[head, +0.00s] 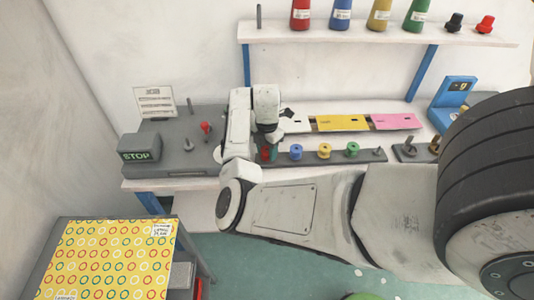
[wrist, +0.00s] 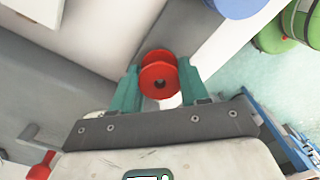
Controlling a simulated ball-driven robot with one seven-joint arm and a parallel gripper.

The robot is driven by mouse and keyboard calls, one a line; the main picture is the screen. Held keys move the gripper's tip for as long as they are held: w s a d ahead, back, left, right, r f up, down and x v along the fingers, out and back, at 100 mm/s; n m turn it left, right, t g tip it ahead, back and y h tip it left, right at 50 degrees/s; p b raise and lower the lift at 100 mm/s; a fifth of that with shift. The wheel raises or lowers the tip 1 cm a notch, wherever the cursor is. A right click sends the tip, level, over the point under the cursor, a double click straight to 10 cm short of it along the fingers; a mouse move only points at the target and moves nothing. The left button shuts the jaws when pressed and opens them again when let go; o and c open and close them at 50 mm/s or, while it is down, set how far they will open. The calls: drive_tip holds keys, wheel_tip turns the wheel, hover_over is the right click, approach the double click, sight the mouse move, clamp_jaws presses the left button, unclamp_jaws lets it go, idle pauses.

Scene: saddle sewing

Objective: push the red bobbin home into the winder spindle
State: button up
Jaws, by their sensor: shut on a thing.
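In the head view my gripper (head: 268,153) is low over the left end of the grey bobbin rack (head: 310,158), with a bit of the red bobbin (head: 265,154) showing. Whether the bobbin touches the rack is unclear. I cannot tell for certain which part is the winder spindle; a grey block with an upright pin (head: 410,148) stands at the right.
Blue (head: 295,151), yellow (head: 324,150) and green (head: 353,148) bobbins stand on the rack. A grey machine with a red-knobbed lever (head: 206,128) and a STOP box (head: 138,154) is at the left. A shelf (head: 380,35) with coloured cones hangs above.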

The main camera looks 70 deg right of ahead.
drive_tip(key=shift+r+p, duration=0.3)
drive_tip(key=shift+r, duration=0.15)
drive_tip(key=shift+r, duration=0.35)
drive_tip(key=shift+r+p, duration=0.3)
drive_tip(key=shift+p, duration=0.1)
drive_tip(key=shift+r, duration=0.3)
drive_tip(key=shift+r, duration=0.35)
drive_tip(key=shift+r, duration=0.4)
drive_tip(key=shift+r, duration=2)
